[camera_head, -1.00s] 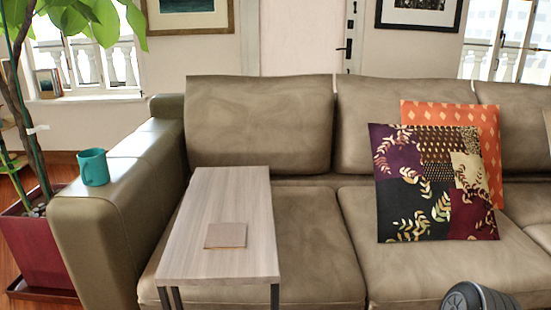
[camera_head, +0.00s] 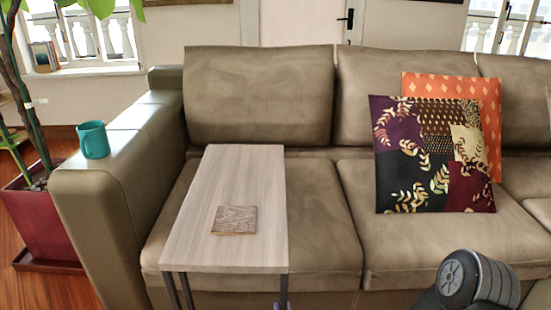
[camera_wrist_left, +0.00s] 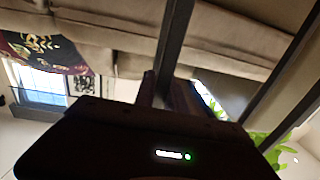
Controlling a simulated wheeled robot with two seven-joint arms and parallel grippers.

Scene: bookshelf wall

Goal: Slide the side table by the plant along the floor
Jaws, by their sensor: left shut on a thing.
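The side table (camera_head: 200,240) has a pale wood top and dark metal legs. Its top reaches over the left seat of the sofa. A small square brown coaster (camera_head: 234,220) lies on the top. The plant (camera_head: 22,90) stands left of the sofa in a dark red pot (camera_head: 47,228). In the left wrist view, my left gripper (camera_wrist_left: 168,92) is shut on a dark table leg (camera_wrist_left: 176,40). In the head view only a small bit of it shows at the bottom edge, below the table's front right corner. My right gripper is out of view.
The olive-brown sofa (camera_head: 320,280) fills the middle. A teal mug (camera_head: 93,140) stands on its left armrest, and patterned (camera_head: 430,155) and orange (camera_head: 490,110) cushions lie on it. Wooden floor (camera_head: 60,292) shows at lower left. Part of my right arm shows at bottom right.

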